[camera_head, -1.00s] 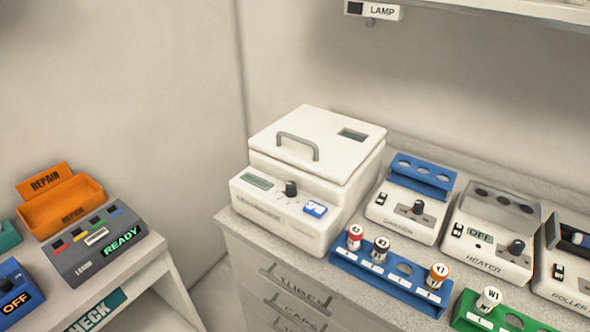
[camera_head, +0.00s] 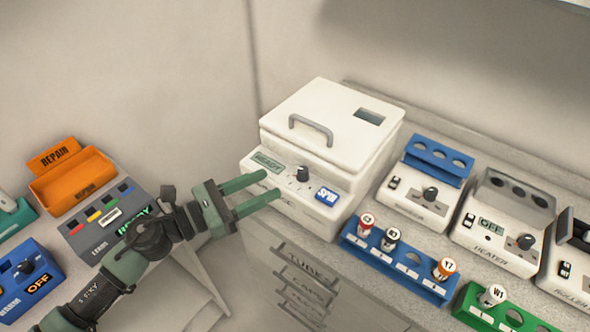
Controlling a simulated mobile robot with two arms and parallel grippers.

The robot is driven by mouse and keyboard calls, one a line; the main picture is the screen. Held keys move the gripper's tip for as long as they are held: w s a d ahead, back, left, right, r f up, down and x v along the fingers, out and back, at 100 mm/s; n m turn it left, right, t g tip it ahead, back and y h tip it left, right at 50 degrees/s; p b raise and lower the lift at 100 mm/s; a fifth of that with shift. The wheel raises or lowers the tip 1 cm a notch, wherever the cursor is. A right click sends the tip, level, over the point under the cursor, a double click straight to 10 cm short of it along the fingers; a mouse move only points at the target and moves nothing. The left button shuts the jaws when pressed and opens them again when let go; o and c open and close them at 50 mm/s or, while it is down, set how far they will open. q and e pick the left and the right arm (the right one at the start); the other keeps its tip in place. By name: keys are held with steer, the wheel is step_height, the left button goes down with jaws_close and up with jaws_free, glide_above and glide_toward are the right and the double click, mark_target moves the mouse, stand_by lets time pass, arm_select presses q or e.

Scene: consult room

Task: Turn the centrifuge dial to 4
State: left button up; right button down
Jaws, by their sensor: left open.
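The white centrifuge (camera_head: 325,130) stands on the counter in the middle of the head view with its lid shut. On its front are a green READY display (camera_head: 267,162), a black dial (camera_head: 303,174) and a blue button (camera_head: 327,196). The dial's setting is too small to read. My left gripper (camera_head: 272,186) is open and empty. Its two green fingers point right, at the front left of the centrifuge and to the left of the dial. Whether a finger touches the casing I cannot tell. My right gripper is not in view.
A blue tube rack (camera_head: 398,262) stands in front of the centrifuge and a green rack (camera_head: 480,310) further right. The shaker with a blue holder (camera_head: 438,160) and the heater (camera_head: 500,222) stand at right. An orange REPAIR bin (camera_head: 75,182) stands at left.

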mark_target(293, 182)
arm_select(q)
steer(key=p+x, duration=0.3)
steer(key=x, duration=0.3)
steer(key=shift+w+d, duration=0.1)
steer(key=shift+d, duration=0.25)
steer(key=shift+w+d+f, duration=0.2)
steer(key=shift+w+d, duration=0.05)
steer(key=shift+d, duration=0.25)
jaws_close()
